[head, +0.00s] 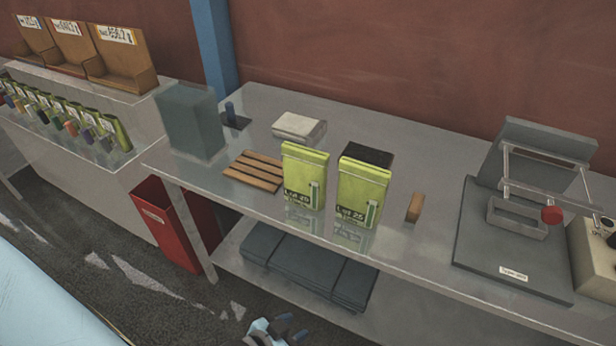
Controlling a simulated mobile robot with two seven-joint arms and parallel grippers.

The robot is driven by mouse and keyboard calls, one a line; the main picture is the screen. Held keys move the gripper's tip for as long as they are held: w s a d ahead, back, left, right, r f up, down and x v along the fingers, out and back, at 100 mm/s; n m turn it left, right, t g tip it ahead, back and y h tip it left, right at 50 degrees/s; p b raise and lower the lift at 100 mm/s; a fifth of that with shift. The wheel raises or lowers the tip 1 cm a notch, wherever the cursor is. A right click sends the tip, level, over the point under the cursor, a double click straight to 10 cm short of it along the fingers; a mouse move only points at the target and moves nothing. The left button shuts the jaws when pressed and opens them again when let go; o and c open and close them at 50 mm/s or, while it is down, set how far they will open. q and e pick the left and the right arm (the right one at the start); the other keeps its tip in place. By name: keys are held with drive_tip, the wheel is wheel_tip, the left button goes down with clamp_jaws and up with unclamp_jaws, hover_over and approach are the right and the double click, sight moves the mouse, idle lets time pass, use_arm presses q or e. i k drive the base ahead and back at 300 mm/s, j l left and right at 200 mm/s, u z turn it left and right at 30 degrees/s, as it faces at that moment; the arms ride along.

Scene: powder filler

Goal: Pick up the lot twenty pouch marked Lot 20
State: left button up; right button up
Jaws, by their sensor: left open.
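Two upright yellow-green pouches stand side by side on the grey table. Each has a dark label band starting with "Lot". My left gripper (279,329) shows at the bottom edge, partly cut off. It is open, and lies below and in front of the table, well apart from both pouches. My right gripper is not in view.
A wooden slatted rack (254,171) lies left of the pouches, and a small brown block (415,208) stands right of them. A dark box (369,155) is behind the right pouch. A heat-sealer-like machine (520,232) fills the right end. A red bin (172,226) stands below left.

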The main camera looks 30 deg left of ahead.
sight(305, 169)
drive_tip(key=j, duration=2.15)
